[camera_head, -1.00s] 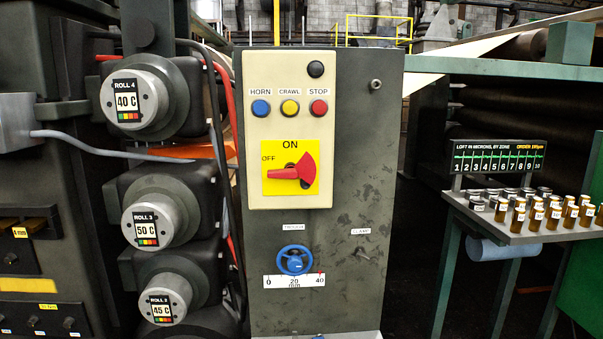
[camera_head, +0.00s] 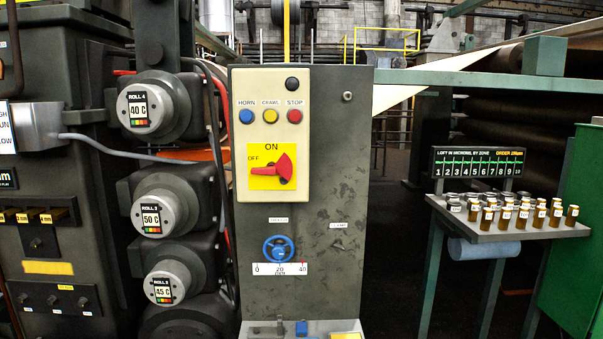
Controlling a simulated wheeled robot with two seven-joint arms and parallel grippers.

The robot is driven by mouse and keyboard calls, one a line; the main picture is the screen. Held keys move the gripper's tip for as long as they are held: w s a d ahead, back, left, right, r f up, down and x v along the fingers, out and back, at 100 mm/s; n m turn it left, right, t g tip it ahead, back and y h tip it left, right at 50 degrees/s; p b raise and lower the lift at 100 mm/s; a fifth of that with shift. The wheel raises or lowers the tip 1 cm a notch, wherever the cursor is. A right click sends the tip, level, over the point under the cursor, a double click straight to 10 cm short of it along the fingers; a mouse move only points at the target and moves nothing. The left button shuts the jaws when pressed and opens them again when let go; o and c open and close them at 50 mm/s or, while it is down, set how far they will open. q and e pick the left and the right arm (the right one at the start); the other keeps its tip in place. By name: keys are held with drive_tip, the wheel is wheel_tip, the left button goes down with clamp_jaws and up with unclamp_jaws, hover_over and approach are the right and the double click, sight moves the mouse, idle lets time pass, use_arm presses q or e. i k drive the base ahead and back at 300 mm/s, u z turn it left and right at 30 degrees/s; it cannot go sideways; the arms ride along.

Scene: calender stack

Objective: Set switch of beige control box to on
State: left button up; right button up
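The beige control box (camera_head: 295,135) is mounted on the front of a dark grey cabinet, left of centre. Its switch is a red rotary handle (camera_head: 268,170) on a yellow plate marked ON at the top and OFF at the left. The narrow end of the handle points left, toward the OFF side, and its wide end is at the right. Blue HORN, yellow CRAWL and red STOP buttons and a black knob sit above the switch. Neither of my grippers is in view.
Below the box are a blue handwheel (camera_head: 279,249) and a light grey ledge (camera_head: 350,325). Roll housings (camera_head: 153,105) stand close on the left. A side table (camera_head: 500,233) with several small jars is at right. Dark floor shows between cabinet and table.

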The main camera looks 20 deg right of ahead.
sight(284, 167)
drive_tip(key=z, duration=1.45)
drive_tip(key=i, duration=0.85)
drive_tip(key=u, duration=0.5)
